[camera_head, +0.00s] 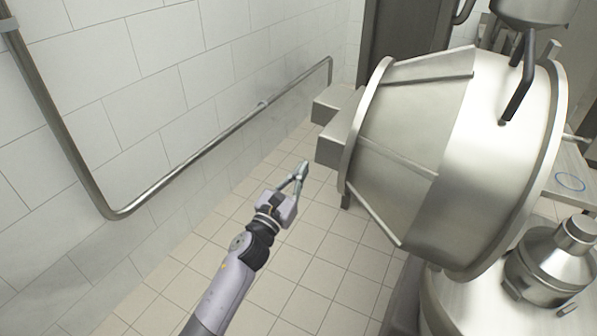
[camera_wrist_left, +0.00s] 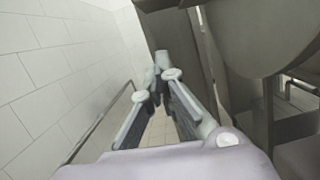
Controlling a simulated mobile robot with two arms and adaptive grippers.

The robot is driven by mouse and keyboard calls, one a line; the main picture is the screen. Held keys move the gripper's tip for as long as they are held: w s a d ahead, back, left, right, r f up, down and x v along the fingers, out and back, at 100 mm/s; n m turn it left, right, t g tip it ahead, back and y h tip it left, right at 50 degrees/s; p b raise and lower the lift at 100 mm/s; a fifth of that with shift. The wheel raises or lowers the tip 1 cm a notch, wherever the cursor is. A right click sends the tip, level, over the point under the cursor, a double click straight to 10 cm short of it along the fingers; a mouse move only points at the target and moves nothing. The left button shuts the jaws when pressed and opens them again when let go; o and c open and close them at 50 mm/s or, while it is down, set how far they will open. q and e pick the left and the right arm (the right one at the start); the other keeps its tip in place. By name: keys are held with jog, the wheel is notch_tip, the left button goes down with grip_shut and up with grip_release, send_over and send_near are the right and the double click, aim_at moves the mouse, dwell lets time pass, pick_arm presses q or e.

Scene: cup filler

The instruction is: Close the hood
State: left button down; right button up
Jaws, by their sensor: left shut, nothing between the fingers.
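The hood (camera_head: 435,165) is a large rounded metal cover, tilted up on its side at the right of the head view. A dark bar handle (camera_head: 520,88) sticks out from its upper right face. My left gripper (camera_head: 301,167) is shut and empty, held over the tiled floor to the left of the hood's rim and apart from it. In the left wrist view the left gripper's fingertips (camera_wrist_left: 161,62) meet, with nothing between them. A large rounded metal surface (camera_wrist_left: 265,35) is at the upper right there. My right gripper is not in view.
A metal pipe rail (camera_head: 190,162) runs along the white tiled wall at the left. Metal boxes (camera_head: 338,128) stand beside the hood's left rim. A machine top with a metal dome (camera_head: 550,265) is at the lower right. The floor (camera_head: 310,270) between wall and machine is clear.

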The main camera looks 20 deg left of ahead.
pick_arm(q)
jog(key=w+d+r+p, duration=0.1)
jog(key=w+r+p, duration=0.3)
jog(key=w+r, duration=0.1)
jog(key=shift+w+d+r, duration=0.25)
jog(key=shift+w+d, duration=0.15)
jog(key=shift+w, duration=0.2)
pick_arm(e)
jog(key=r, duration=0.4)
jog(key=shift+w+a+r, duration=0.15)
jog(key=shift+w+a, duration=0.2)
